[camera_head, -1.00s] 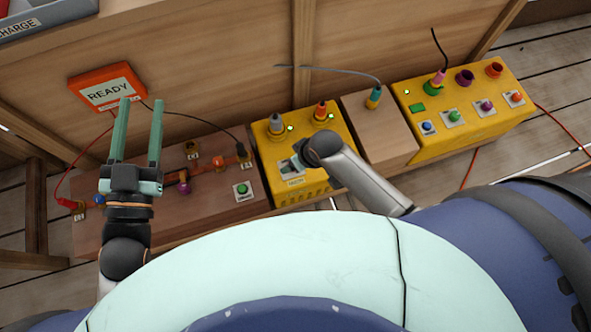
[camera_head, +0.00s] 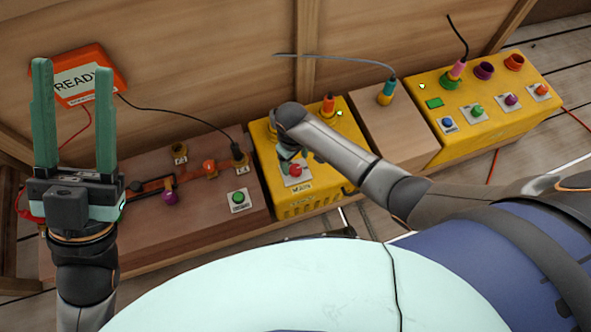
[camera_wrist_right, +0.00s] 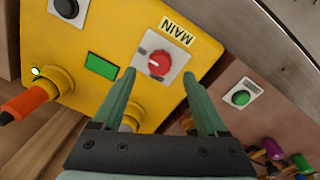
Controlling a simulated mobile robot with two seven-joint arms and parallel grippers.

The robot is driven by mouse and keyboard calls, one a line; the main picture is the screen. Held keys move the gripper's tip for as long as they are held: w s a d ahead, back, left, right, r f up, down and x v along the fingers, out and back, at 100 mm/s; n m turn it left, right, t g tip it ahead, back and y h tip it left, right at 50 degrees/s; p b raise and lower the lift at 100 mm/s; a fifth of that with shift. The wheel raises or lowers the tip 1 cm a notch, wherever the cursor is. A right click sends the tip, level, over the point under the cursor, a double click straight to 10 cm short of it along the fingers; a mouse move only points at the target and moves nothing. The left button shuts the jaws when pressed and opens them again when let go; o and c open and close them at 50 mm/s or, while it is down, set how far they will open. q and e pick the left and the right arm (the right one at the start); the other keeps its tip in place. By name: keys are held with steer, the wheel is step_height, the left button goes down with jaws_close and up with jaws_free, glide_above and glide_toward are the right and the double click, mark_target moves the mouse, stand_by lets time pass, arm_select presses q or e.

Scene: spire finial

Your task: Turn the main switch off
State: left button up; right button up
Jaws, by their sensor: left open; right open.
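The main switch (camera_wrist_right: 160,63) is a red knob with a pale pointer mark on a white plate, next to a MAIN label (camera_wrist_right: 177,30) on the yellow box (camera_wrist_right: 100,25). It also shows in the head view (camera_head: 295,170). My right gripper (camera_wrist_right: 158,77) is open, its fingertips in front of the knob and to either side of it in the right wrist view. Whether they touch the box I cannot tell. In the head view the right wrist mostly hides this gripper. My left gripper (camera_head: 73,71) is open and empty at the far left, pointing up in the picture.
A green button (camera_head: 238,198) and several connectors sit on the wooden block (camera_head: 205,235). An orange plug (camera_wrist_right: 25,103) and a green indicator (camera_wrist_right: 101,64) are near the switch. A second yellow box (camera_head: 510,115) stands at right; an orange READY sign (camera_head: 112,72) is behind.

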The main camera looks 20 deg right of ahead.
mark_target(296, 169)
arm_select(q)
step_height(296, 169, down, 3)
steer(key=shift+w+d+f+n+b, duration=0.1)
steer(key=shift+n+b, duration=0.3)
steer(key=shift+b, duration=0.65)
arm_select(e)
step_height(296, 169, down, 5)
steer(key=shift+w+d+r, duration=0.1)
jaws_close()
